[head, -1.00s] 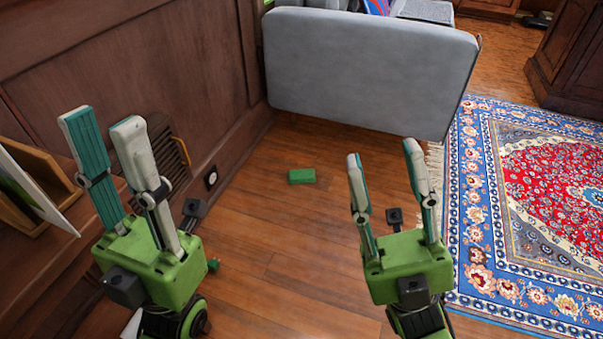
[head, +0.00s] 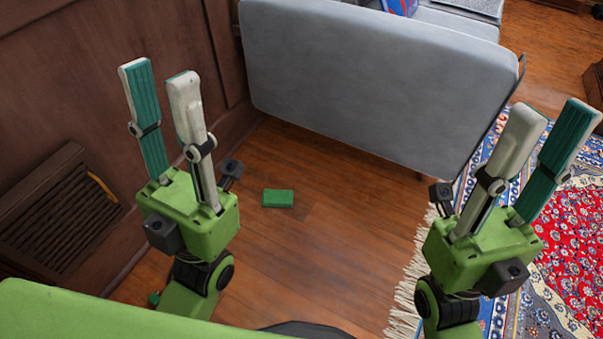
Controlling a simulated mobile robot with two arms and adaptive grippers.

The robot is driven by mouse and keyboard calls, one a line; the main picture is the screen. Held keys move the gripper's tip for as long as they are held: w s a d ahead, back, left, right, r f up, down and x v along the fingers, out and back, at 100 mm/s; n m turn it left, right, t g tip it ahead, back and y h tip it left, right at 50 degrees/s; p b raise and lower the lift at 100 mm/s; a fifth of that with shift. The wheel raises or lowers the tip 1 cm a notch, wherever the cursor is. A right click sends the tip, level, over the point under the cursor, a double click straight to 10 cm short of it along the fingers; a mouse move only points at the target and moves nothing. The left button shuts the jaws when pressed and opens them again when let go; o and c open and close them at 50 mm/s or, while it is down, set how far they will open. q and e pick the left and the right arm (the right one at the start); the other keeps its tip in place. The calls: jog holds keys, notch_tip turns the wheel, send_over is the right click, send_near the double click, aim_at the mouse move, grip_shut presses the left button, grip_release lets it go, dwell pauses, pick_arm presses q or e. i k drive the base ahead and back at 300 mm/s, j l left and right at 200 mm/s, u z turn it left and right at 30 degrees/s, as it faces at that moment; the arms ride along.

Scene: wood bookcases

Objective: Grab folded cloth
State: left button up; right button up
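I cannot make out anything that is surely a folded cloth. A small green flat-sided block-like item (head: 278,198) lies on the wood floor in the middle of the head view; I cannot tell whether it is cloth. My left gripper (head: 160,73) is on the left, pointing up, its two fingers apart with nothing between them. My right gripper (head: 555,112) is on the right, in front of the rug, also with its fingers apart and empty. In the picture the green item shows between the two grippers, nearer the left one.
A grey sofa (head: 360,85) stands with its back towards me across the far side. A wood-panelled wall with a vent (head: 60,212) is on the left. A patterned red and blue rug (head: 580,240) is on the right. Bare floor (head: 330,240) lies between.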

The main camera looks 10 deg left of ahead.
aim_at(270, 198)
jog(key=i+l+u, duration=0.2)
jog(key=i+l, duration=0.2)
jog(key=i+l+u, duration=0.15)
jog(key=i+l, duration=0.25)
jog(key=l, duration=0.15)
jog(key=i+l+u, duration=0.2)
jog(key=i+l, duration=0.15)
jog(key=l, duration=0.15)
jog(key=u, duration=1.15)
